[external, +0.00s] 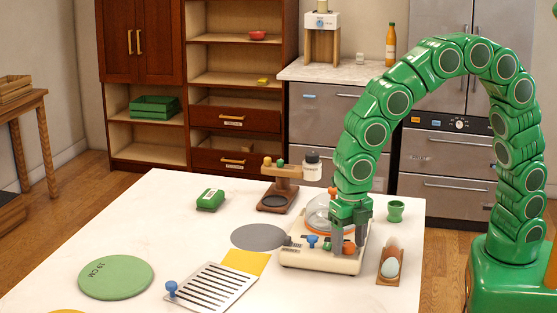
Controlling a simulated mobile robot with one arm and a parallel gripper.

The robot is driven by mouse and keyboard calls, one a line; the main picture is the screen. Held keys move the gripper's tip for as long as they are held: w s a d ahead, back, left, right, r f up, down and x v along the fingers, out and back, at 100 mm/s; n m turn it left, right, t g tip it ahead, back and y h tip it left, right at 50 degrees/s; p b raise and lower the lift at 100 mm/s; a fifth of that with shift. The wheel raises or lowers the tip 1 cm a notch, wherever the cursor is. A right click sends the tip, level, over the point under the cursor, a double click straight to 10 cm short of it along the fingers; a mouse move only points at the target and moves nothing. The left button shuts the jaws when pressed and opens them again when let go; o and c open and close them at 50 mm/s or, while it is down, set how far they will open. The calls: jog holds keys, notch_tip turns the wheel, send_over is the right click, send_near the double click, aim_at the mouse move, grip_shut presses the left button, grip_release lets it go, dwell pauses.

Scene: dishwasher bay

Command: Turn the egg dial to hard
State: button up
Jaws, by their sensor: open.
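The egg cooker (292,260) is a cream, boxy appliance near the right side of the white table, with a clear dome (317,213) on top. Its front carries a blue knob (312,241) and an orange knob (348,248). Markings on the dial are too small to read. My gripper (349,243) points down over the right front of the cooker. Its fingers are open, one on each side of the orange knob in this view; I cannot tell whether they touch it. My gripper hides part of the dome and the cooker's top.
An egg (390,267) sits in a wooden holder (388,281) right of the cooker, with a green cup (396,211) behind. A wooden stand (276,200), grey disc (258,237), yellow sheet (246,262) and slotted plate (211,288) lie left.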

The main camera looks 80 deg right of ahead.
jog(key=c, duration=1)
jog(key=shift+c, duration=0.2)
